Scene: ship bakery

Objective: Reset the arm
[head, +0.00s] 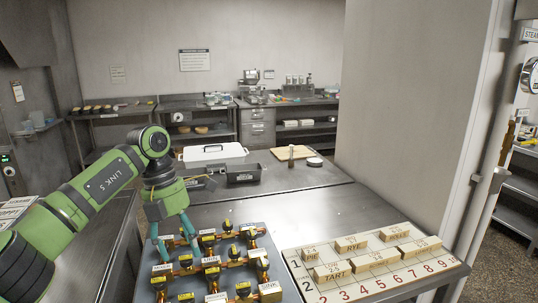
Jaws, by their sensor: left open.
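My left arm comes in from the left. My left gripper (176,245) points down, with its teal fingers spread apart and nothing visible between them. It is over the left edge of a set of copper pipes and valves (212,262) with yellow and black knobs and white labels, on the metal table. I cannot tell whether the fingertips touch the valves. My right gripper is not in view.
A numbered board (375,283) with labelled wooden blocks lies right of the valves. Behind are a white lidded container (213,153), dark bins (243,173) and a cutting board (293,152). A wall pillar (412,110) stands at right. The middle table (300,205) is clear.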

